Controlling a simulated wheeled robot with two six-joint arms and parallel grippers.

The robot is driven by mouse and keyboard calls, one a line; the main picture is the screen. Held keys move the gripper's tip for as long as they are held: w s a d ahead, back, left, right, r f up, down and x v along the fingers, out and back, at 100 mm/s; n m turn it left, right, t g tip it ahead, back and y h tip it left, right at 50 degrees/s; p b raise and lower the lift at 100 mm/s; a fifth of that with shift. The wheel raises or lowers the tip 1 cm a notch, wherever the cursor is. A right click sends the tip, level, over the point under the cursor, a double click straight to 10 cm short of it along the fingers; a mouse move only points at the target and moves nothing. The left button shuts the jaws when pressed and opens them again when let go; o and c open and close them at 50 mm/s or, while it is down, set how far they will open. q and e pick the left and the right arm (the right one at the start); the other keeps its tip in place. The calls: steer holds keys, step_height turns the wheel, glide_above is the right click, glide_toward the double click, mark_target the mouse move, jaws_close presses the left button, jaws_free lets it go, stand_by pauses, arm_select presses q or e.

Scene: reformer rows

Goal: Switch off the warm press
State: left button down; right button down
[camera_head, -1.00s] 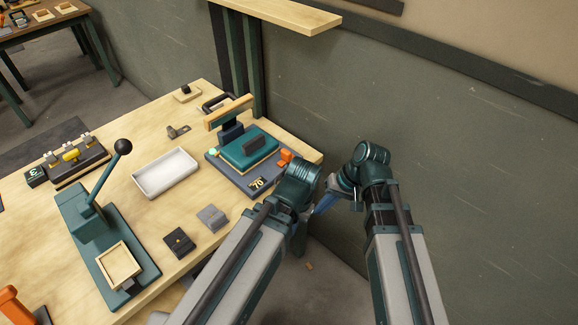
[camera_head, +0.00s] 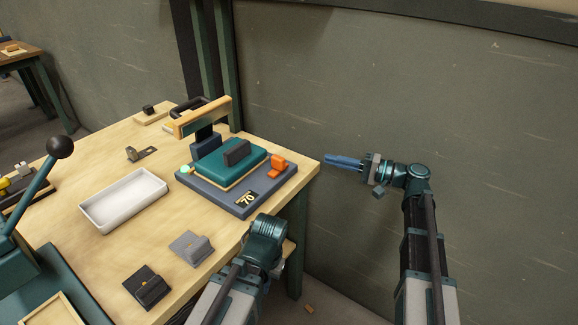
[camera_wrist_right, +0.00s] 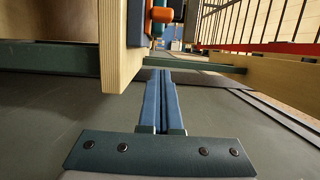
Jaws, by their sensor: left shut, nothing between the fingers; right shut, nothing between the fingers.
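The warm press (camera_head: 215,185) stands at the table's right corner, with a dark slate base, a teal plate and a raised wooden-handled arm. Its display (camera_head: 246,198) reads 70. A pale green lamp (camera_head: 185,169) looks lit at its left. An orange switch (camera_head: 278,163) sits on the base's right side; orange parts also show in the right wrist view (camera_wrist_right: 160,14). My right gripper (camera_head: 328,160) is shut and empty, off the table's right edge, pointing left toward the press, apart from it. It also shows in the right wrist view (camera_wrist_right: 160,72). My left arm's wrist shows before the table; its fingers are hidden.
A white tray (camera_head: 128,212), a grey block (camera_head: 190,247) and a dark block (camera_head: 146,287) lie left of and in front of the press. A teal lever press (camera_head: 40,290) stands at the left. The wall closes the back; space right of the table is clear.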

mark_target(283, 166)
steer(key=x, duration=1)
steer(key=shift+r, duration=0.1)
steer(key=shift+s+a, duration=0.7)
steer(key=shift+s, duration=0.4)
steer(key=shift+s+a, duration=0.5)
steer(key=shift+s, duration=0.1)
steer(key=shift+s, duration=0.1)
steer(key=s+a, duration=0.2)
steer(key=s, duration=0.1)
steer(key=shift+a, duration=0.1)
steer(key=shift+w, duration=0.15)
